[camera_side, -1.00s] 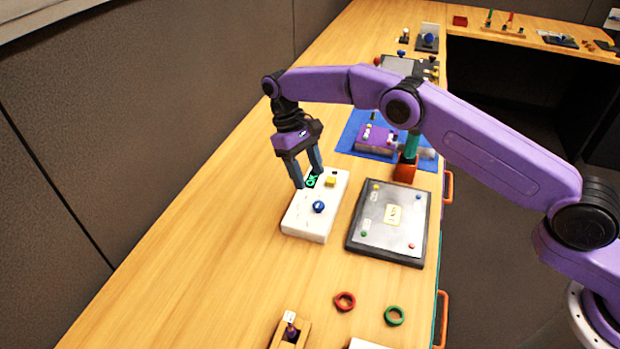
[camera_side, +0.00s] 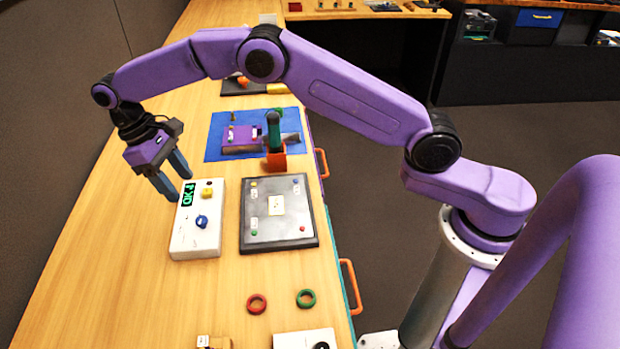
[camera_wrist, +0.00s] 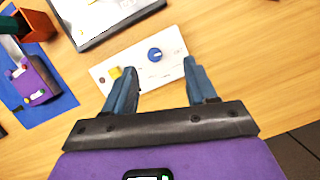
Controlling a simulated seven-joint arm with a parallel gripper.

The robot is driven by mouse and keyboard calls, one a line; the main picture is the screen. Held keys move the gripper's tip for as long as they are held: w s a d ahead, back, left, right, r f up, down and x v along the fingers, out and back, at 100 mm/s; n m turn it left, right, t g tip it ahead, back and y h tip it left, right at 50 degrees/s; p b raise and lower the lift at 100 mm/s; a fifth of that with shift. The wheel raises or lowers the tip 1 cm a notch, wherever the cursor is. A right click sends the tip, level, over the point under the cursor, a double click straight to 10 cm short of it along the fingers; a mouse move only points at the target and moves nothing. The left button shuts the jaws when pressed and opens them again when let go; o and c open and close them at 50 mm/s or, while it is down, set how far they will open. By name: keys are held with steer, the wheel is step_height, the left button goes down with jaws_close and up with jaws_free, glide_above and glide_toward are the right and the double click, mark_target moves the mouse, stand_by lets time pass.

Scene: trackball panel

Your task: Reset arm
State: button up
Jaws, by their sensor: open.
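The white trackball panel (camera_side: 197,236) lies on the wooden table. It has a blue ball (camera_side: 201,221), a yellow button (camera_side: 207,191) and a dark display with green characters reading "OK" (camera_side: 187,194). My gripper (camera_side: 180,189) is open and empty, above the panel's far left end in the side view. In the wrist view, the panel (camera_wrist: 136,62) shows beyond and between the open blue fingers (camera_wrist: 163,88), with the blue ball (camera_wrist: 155,55) and yellow button (camera_wrist: 116,72) visible. The display is not visible in the wrist view.
A dark-framed board (camera_side: 279,234) lies right of the panel. A blue mat (camera_side: 220,150) with a purple block (camera_side: 241,139) and an orange holder (camera_side: 275,162) is farther back. The table left of the panel is clear.

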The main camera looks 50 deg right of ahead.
steer(key=s+d+r+n+t, duration=0.1)
steer(key=s+d+r+n, duration=0.2)
steer(key=s, duration=0.5)
steer(key=s+d+r+t, duration=0.1)
steer(key=s+d+r, duration=0.3)
steer(key=s+r, duration=0.3)
steer(key=s+d+f+n+y, duration=0.1)
steer(key=s+d, duration=0.6)
steer(key=s, duration=0.3)
steer(key=s+d+f+n+t+y, duration=0.1)
steer(key=s+d+f+n, duration=0.1)
steer(key=s+d, duration=0.6)
steer(key=shift+s+n, duration=0.3)
steer(key=shift+s, duration=0.9)
